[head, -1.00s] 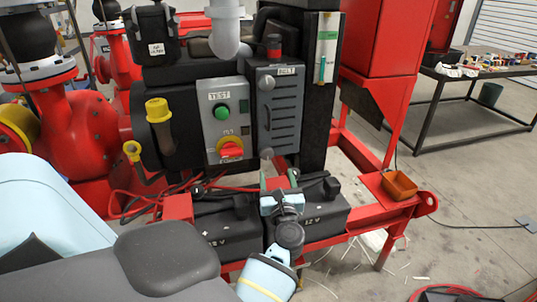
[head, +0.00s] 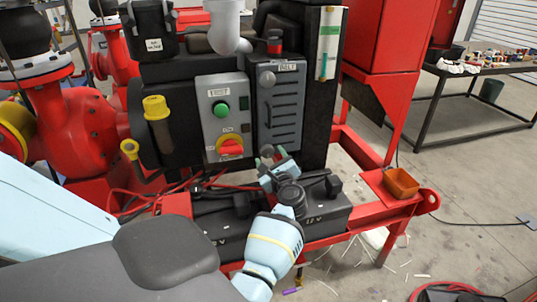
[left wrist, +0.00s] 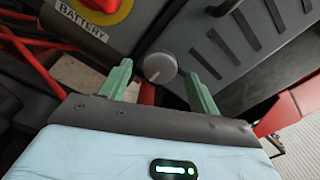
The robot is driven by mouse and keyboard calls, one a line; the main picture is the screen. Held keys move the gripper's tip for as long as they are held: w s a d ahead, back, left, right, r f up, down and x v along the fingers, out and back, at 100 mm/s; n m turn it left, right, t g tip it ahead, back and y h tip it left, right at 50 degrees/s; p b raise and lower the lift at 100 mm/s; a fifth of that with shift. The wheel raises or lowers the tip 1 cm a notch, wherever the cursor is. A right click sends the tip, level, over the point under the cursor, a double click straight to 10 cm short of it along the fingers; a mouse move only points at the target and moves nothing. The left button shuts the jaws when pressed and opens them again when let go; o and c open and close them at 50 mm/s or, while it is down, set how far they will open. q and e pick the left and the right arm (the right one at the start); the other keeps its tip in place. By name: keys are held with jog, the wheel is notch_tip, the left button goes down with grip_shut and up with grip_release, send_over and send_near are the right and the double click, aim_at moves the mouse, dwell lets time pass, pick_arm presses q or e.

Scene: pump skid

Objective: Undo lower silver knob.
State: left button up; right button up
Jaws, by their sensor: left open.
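The lower silver knob (head: 267,151) is a small round knob at the bottom left corner of the grey louvred cover (head: 283,110). In the left wrist view the knob (left wrist: 160,67) appears between my two green fingertips, slightly beyond them, with a gap on both sides. My left gripper (head: 272,161) is open, just in front of and below the knob, and partly covers that corner in the head view. An upper silver knob (head: 267,80) is on the same cover. My right gripper is not in view.
A grey switch box with a green button (head: 221,109) and a red-yellow rotary switch (head: 230,146) stands left of the cover. Black batteries (head: 325,208) and red cables lie below. An orange tray (head: 401,183) sits on the red frame at right.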

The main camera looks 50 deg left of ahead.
pick_arm(q)
jog(key=shift+x, duration=1.05)
jog(key=c, duration=1)
jog(key=shift+o, duration=0.2)
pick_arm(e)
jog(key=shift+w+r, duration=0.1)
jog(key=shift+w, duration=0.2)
